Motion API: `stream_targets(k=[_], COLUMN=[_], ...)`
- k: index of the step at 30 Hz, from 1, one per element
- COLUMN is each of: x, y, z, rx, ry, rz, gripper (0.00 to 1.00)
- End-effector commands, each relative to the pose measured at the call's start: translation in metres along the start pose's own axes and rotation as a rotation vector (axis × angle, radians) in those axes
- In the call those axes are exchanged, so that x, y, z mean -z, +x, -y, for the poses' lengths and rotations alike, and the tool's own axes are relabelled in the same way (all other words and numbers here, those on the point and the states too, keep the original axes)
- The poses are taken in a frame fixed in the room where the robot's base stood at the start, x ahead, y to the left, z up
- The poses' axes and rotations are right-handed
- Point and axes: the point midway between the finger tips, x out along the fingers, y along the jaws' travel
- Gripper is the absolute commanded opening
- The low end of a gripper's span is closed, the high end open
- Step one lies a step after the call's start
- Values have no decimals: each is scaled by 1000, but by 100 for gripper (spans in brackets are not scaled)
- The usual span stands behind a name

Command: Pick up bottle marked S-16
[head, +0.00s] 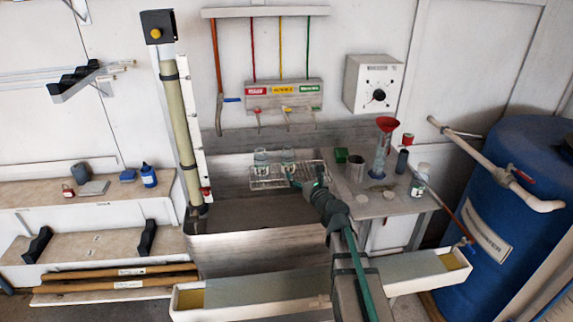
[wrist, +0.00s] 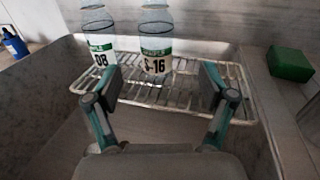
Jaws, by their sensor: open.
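The bottle marked S-16 (wrist: 156,42) is clear with a white and green label. It stands upright on a wire rack (wrist: 185,98) in the wrist view. A like bottle, its label partly hidden and reading 08 (wrist: 98,35), stands to its left. In the head view the two bottles are small at the rack's back; the right one (head: 288,157) appears to be S-16. My gripper (wrist: 163,88) is open and empty, its fingers spread over the rack. The S-16 bottle is ahead of the fingers, roughly between them and apart from them. My gripper also shows in the head view (head: 303,184).
The rack spans a grey sink (head: 240,216). A green block (wrist: 290,63) lies on the ledge right of it. The side table (head: 385,203) holds a red funnel in a cylinder (head: 382,145) and small containers. A blue barrel (head: 515,190) stands at the right.

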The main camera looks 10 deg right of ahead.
Motion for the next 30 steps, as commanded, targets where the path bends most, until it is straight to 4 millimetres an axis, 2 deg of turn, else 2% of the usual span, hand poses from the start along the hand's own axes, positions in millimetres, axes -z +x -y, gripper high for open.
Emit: stream_targets(k=[12, 20, 27, 30], x=[1, 0, 0, 0], y=[52, 67, 100, 108], z=[-3, -4, -5, -6], rx=[-8, -7, -7, -6], ry=[9, 8, 8, 8], rz=[-2, -2, -2, -2], gripper=[82, 82, 82, 82])
